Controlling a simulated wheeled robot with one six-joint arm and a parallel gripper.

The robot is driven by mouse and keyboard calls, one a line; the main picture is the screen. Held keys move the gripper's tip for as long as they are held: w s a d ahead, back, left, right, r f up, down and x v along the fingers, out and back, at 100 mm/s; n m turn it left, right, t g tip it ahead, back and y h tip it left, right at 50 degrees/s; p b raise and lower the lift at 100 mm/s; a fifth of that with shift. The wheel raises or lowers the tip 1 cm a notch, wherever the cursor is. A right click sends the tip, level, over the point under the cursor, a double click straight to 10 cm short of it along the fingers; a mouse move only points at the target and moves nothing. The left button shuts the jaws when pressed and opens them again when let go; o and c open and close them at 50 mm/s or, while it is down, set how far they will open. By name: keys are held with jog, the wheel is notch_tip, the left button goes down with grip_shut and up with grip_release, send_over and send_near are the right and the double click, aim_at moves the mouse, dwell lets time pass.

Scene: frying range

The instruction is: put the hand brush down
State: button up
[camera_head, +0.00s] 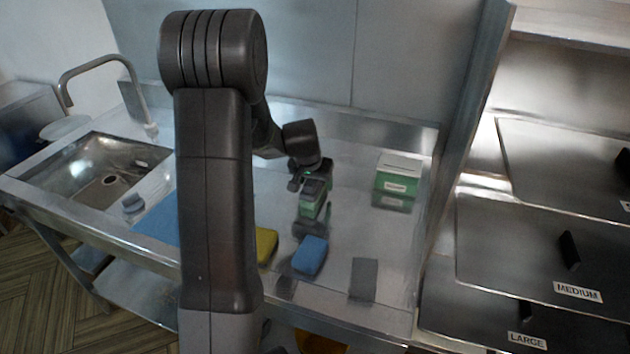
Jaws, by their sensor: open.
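My gripper (312,222) is over the steel counter, right of my upright arm link, and points down. It is open, though its fingers are small and dark in this view. A green piece with a dark top (312,203) shows right at the gripper and may be the hand brush. The wrist and fingers partly cover it. I cannot tell whether it touches the fingers or rests fully on the counter.
On the steel counter (345,235) are a yellow sponge (266,245), a blue sponge (310,255), a grey pad (363,279), a green box (397,178) and a blue mat (160,220). A sink (92,178) is left. Labelled steel panels (520,245) stand right.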

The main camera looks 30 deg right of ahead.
jog(key=b+v, duration=0.1)
jog(key=v, duration=1.1)
jog(key=shift+r, duration=0.15)
jog(key=p+x, duration=0.1)
jog(key=x, duration=1.1)
jog(key=shift+f, duration=0.35)
jog(key=shift+r, duration=0.3)
